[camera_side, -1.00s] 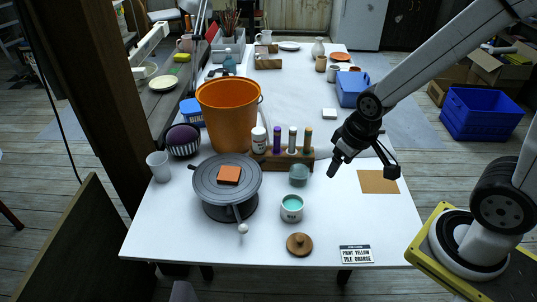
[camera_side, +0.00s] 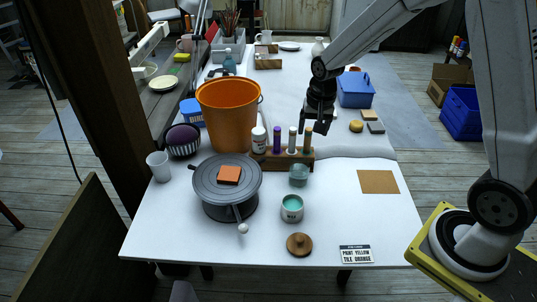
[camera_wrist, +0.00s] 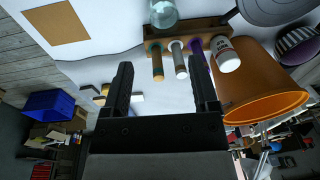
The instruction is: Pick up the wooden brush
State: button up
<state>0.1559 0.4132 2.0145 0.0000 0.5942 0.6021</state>
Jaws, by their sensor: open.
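I cannot tell for sure which thing is the wooden brush. A round brown wooden piece with a knob (camera_side: 299,244) lies on the front of the white table. Several thin-handled brushes (camera_side: 229,24) stand in a holder at the far back. My gripper (camera_side: 317,127) is open and empty, pointing down behind the right end of a wooden rack (camera_side: 283,164). In the wrist view, the rack (camera_wrist: 187,34) with several coloured tubes lies ahead of the open fingers (camera_wrist: 162,80), with nothing between them.
An orange bucket (camera_side: 228,115) stands left of the rack. A grey turntable (camera_side: 215,203) bears an orange tile (camera_side: 229,175). A teal-filled cup (camera_side: 291,209) and a glass jar (camera_side: 299,174) stand nearby.

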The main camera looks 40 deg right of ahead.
aim_at(309, 129)
jog(key=w+d+f+m, duration=0.1)
jog(key=w+d+m, duration=0.2)
jog(key=w+d+f+m, duration=0.2)
jog(key=d, duration=0.1)
jog(key=w+d+f+m+g, duration=0.1)
jog(key=w+d+f+m, duration=0.1)
jog(key=w+d+m, duration=0.1)
jog(key=shift+w+d+m, duration=0.25)
jog(key=shift+w+m, duration=0.05)
jog(key=shift+w+d+f+m, duration=0.3)
jog(key=shift+d+m, duration=0.1)
jog(key=shift+d, duration=0.1)
jog(key=shift+w+f, duration=0.1)
jog(key=shift+f, duration=3.8)
grip_shut()
